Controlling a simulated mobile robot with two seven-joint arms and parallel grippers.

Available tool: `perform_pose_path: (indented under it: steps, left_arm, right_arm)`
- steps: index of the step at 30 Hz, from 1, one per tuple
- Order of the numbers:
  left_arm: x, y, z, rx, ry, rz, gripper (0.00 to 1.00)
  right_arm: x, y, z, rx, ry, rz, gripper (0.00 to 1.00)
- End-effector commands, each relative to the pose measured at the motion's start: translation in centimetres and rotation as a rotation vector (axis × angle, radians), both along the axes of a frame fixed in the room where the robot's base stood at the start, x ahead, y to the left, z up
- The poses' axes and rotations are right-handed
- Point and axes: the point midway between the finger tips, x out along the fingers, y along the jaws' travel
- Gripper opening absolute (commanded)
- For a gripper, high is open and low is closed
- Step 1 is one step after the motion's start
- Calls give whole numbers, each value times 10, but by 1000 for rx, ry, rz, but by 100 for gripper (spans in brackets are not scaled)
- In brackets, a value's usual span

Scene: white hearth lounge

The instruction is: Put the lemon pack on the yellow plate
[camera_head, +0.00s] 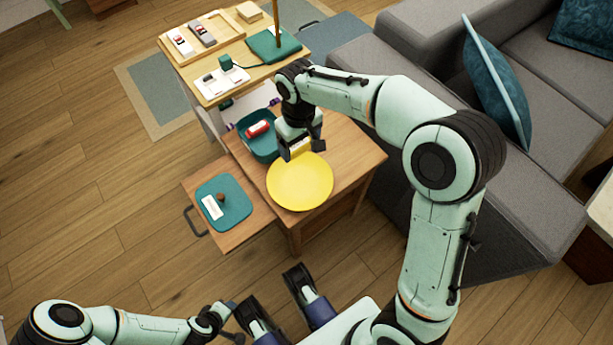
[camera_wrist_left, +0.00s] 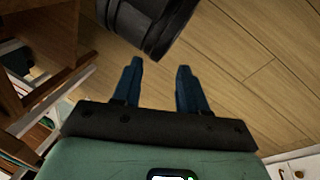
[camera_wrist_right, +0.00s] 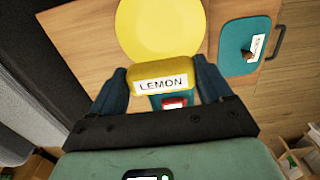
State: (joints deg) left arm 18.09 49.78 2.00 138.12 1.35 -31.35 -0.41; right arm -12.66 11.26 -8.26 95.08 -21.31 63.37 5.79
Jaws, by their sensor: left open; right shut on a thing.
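The yellow lemon pack (camera_wrist_right: 160,80), with a white LEMON label, is between the fingers of my right gripper (camera_wrist_right: 161,84), which is shut on it. In the head view the right gripper (camera_head: 301,146) holds the pack (camera_head: 297,149) at the back edge of the yellow plate (camera_head: 300,190). I cannot tell whether the pack touches the plate. The plate also shows in the right wrist view (camera_wrist_right: 160,30), just beyond the pack. It lies flat on the small wooden table and looks empty. My left gripper (camera_wrist_left: 158,68) is open and empty, away from the table.
A teal tray (camera_head: 262,152) with a red pack stands left of the right gripper. A pulled-out drawer holds a teal mat (camera_head: 236,209) with a white-labelled item. A higher table (camera_head: 212,92) is behind. A grey sofa (camera_head: 375,65) is on the right.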

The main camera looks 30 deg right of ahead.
Motion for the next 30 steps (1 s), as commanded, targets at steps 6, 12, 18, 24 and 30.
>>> perform_pose_path:
  steps: [6, 12, 18, 24, 30]
  left_arm:
    - [29, 15, -24, 38, -73, 32, 43]
    - [27, 23, -42, 51, -59, 43, 43]
    - [15, 24, -50, 49, -19, 43, 43]
    - [-6, 27, -70, 46, 51, 45, 43]
    - [-19, 29, -79, 44, 96, 48, 43]
  right_arm:
    - [0, -1, -67, -1, 7, 0, 49]
    - [0, -1, -108, 0, 4, -1, 49]
    - [0, -1, -123, 0, 3, -1, 49]
    - [0, -1, -157, 0, 5, -1, 49]
    - [0, -1, -176, 0, 2, -2, 49]
